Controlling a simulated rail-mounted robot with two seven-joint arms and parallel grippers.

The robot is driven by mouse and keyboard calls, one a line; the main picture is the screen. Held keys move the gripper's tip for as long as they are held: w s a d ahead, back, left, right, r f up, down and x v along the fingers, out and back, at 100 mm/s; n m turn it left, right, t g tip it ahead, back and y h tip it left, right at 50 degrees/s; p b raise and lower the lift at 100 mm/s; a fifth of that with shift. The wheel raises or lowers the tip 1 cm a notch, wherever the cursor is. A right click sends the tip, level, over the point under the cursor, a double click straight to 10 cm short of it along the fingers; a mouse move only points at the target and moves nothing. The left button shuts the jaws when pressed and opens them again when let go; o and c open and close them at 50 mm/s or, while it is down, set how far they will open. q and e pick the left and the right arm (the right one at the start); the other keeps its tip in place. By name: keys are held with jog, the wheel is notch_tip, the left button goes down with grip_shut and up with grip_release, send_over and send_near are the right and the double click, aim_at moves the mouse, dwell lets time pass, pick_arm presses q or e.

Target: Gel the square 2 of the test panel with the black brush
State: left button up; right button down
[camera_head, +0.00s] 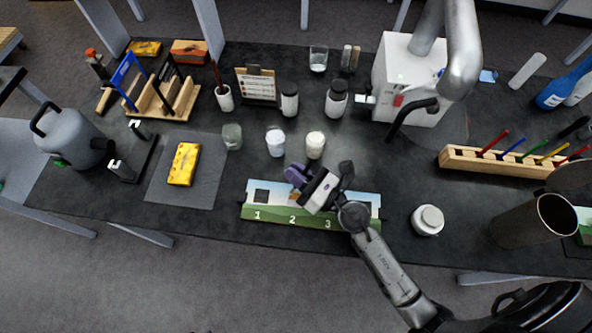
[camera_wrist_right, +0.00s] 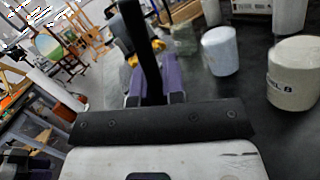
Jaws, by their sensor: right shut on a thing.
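The test panel (camera_head: 262,215) lies near the table's front edge, with numbers 1, 2 and 3 visible on its green strip. A dark square shows above 1; my right gripper (camera_head: 297,177) and wrist cover most of the area above 2 and 3. This gripper has purple fingers and is shut. In the right wrist view a black bar (camera_wrist_right: 143,50), likely the black brush, stands between the purple fingers (camera_wrist_right: 171,78). Its tip is hidden, so contact with the panel cannot be told. My left gripper is out of view.
Behind the panel stand two whitish jars (camera_head: 315,145) (camera_head: 275,142), one with a label ending in "L B" in the right wrist view (camera_wrist_right: 293,75), and a greenish glass (camera_head: 232,136). A wooden rack (camera_head: 470,160) with coloured sticks is at right. A yellow block (camera_head: 184,164) lies left.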

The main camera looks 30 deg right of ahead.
jog(key=shift+f, duration=0.2)
jog(key=shift+s+d, duration=0.1)
jog(key=shift+d, duration=0.05)
dwell(0.3)
jog(key=shift+s+d, duration=0.1)
jog(key=shift+d, duration=0.05)
jog(key=shift+s+d+b, duration=0.4)
jog(key=shift+s+d, duration=0.1)
jog(key=shift+d, duration=0.25)
jog(key=shift+w+a, duration=0.15)
jog(key=shift+a, duration=0.05)
jog(key=shift+w+a, duration=0.15)
jog(key=shift+a, duration=0.05)
jog(key=shift+w+a+p, duration=0.4)
jog(key=shift+a+p, duration=0.1)
jog(key=shift+a, duration=0.15)
